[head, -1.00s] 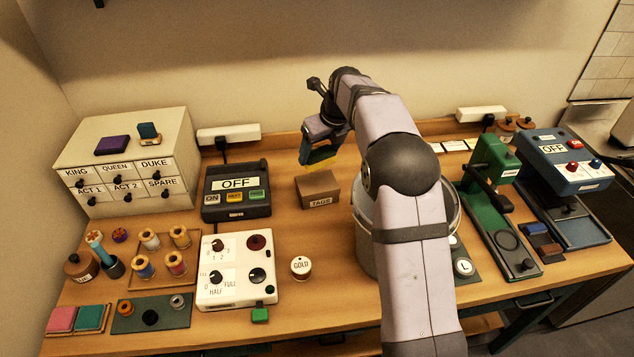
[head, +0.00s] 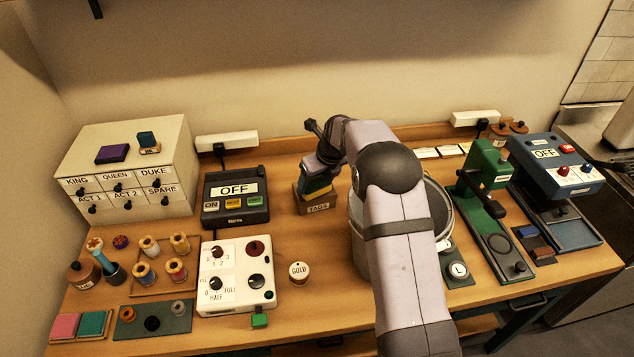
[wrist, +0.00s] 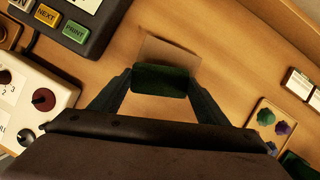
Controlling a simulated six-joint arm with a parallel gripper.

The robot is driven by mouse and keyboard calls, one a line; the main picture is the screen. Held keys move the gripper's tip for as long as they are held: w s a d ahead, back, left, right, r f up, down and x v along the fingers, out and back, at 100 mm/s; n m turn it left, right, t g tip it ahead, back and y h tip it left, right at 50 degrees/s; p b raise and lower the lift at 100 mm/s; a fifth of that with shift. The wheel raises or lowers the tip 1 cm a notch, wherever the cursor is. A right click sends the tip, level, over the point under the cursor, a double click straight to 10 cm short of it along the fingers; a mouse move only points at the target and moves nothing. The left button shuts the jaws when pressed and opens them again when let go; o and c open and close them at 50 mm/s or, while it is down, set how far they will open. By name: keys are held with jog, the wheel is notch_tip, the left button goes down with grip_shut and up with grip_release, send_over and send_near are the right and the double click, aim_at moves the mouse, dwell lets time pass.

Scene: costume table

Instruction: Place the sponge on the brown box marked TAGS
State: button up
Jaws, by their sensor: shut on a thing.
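The sponge, green with a yellow layer (head: 316,195), is between the fingers of my gripper (head: 318,184). The brown box marked TAGS (head: 318,208) is directly below the sponge in the head view. The gap between sponge and box looks very small; I cannot tell whether they touch. In the wrist view my gripper (wrist: 160,84) is shut on the sponge, whose dark green face (wrist: 160,78) lies over part of the brown box (wrist: 168,50). The rest of the box top is hidden by the sponge.
A dark console reading OFF (head: 236,196) stands left of the box. A large grey pot (head: 440,212) stands to the right, partly behind my arm. A GOLD spool (head: 299,272) stands in front. The table just in front of the box is clear.

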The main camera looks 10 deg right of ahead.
jog(key=shift+f, duration=0.7)
jog(key=shift+f, duration=0.2)
jog(key=o, duration=1)
jog(key=shift+r, duration=0.15)
jog(key=b+v, duration=0.3)
jog(key=v, duration=0.9)
jog(key=shift+r, duration=0.1)
